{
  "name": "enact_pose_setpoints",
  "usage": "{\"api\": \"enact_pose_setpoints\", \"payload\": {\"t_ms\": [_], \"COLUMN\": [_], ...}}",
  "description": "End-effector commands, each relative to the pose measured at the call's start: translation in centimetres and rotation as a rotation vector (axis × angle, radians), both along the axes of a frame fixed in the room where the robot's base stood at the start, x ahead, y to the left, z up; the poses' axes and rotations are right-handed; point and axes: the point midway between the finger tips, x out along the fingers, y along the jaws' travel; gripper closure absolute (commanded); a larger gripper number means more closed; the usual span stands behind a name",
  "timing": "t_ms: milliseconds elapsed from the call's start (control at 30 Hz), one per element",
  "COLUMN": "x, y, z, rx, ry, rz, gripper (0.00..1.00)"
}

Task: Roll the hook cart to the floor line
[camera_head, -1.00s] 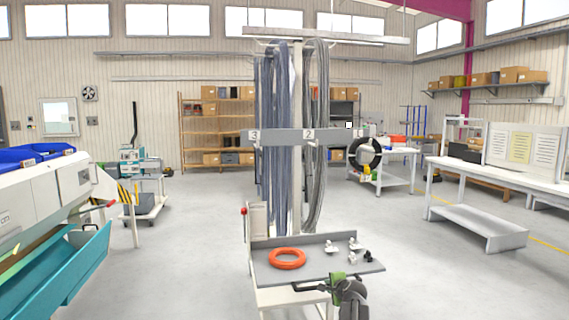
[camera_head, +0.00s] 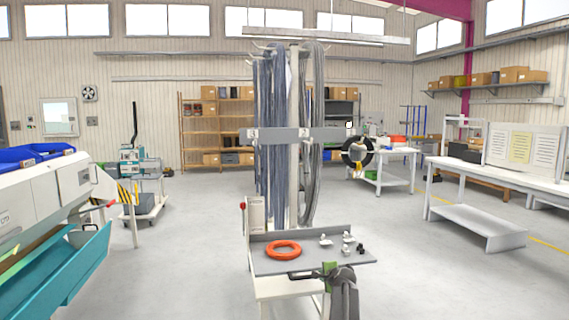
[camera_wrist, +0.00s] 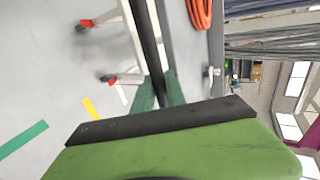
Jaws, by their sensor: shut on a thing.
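The hook cart (camera_head: 293,190) stands in front of me in the head view, with cable hanks (camera_head: 272,130) and a black ring (camera_head: 370,153) hanging from its upper hooks. Its grey tray (camera_head: 300,262) carries an orange coil (camera_head: 283,250) and several small white and black fittings (camera_head: 347,243). My gripper (camera_head: 328,271) is at the tray's near edge, shut on the cart's black handle bar (camera_wrist: 148,40). In the wrist view the bar passes between my green fingers (camera_wrist: 160,93).
A machine with a teal chute (camera_head: 75,265) stands at left, with a small trolley (camera_head: 145,190) behind it. A white bench (camera_head: 490,180) stands at right, and another table (camera_head: 395,160) behind the cart. Grey floor is clear on both sides of the cart.

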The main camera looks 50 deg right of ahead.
Motion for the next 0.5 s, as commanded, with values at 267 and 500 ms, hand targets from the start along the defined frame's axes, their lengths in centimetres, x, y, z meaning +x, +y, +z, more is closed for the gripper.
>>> {"api": "enact_pose_setpoints", "payload": {"t_ms": [267,500], "x": [2.5,4.6], "y": [-1.9,-3.4], "z": [0.1,0.1], "rx": [0.000,-0.002], "ry": [-0.002,-0.004], "rz": [0.000,0.000], "gripper": [1.00,1.00]}}
